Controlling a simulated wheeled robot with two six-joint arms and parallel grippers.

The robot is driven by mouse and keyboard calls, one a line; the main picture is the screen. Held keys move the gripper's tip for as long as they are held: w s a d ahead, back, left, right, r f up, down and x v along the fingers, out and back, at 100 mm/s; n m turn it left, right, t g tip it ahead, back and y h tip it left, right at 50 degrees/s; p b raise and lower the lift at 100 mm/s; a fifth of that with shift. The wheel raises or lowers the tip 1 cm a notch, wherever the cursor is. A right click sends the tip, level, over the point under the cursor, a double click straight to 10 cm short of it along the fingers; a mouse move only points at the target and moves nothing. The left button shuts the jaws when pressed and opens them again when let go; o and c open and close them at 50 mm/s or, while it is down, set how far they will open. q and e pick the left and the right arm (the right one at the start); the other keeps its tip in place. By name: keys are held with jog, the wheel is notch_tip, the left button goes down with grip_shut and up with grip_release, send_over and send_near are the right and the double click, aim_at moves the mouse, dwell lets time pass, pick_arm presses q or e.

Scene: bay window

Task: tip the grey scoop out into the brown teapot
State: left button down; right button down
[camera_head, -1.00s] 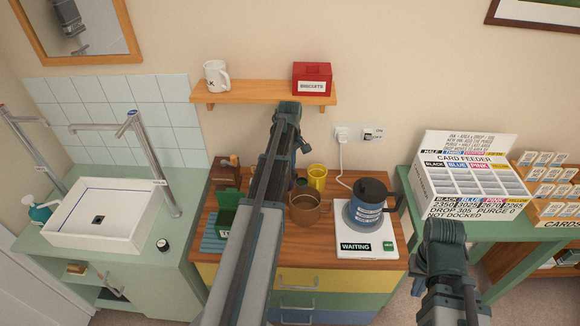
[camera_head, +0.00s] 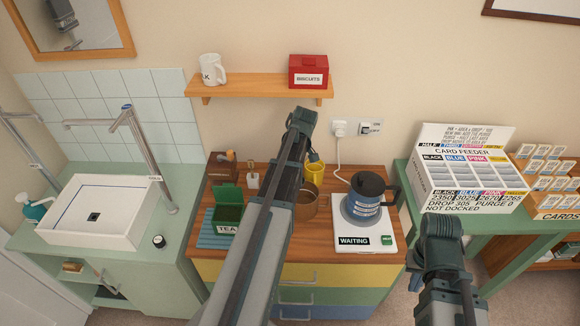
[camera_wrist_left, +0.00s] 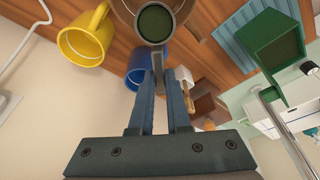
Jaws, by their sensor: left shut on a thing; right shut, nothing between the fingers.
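The grey scoop (camera_wrist_left: 177,40) shows in the left wrist view, with dark green contents filling its round bowl. My left gripper (camera_wrist_left: 160,72) is shut on its handle. The brown teapot (camera_wrist_left: 122,8) lies behind the scoop there, partly covered by it. In the head view the teapot (camera_head: 311,203) stands on the wooden counter, its left part hidden by my left arm. The scoop cannot be made out in the head view. My right gripper (camera_head: 441,228) is shut and empty at the lower right, away from the teapot.
A yellow mug (camera_head: 315,172) stands just behind the teapot; a blue mug (camera_wrist_left: 138,72) shows in the wrist view. The open green tea tin (camera_head: 228,218) is left of my arm. A dark kettle (camera_head: 367,190) on a white base (camera_head: 380,236) stands to the right.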

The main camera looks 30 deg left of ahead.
pick_arm(q)
jog(key=shift+s+d+r+y, duration=0.15)
jog(key=shift+d+r+y, duration=0.05)
jog(key=shift+d+y, duration=0.2)
jog(key=shift+r+y, duration=0.25)
jog(key=shift+y, duration=0.05)
jog(key=shift+s+d+y+b, duration=0.1)
jog(key=shift+d+y+b, duration=0.25)
jog(key=shift+y+b, duration=0.05)
jog(key=shift+d+r+t+y, duration=0.1)
jog(key=shift+r+t+y, duration=0.2)
jog(key=shift+y, duration=0.1)
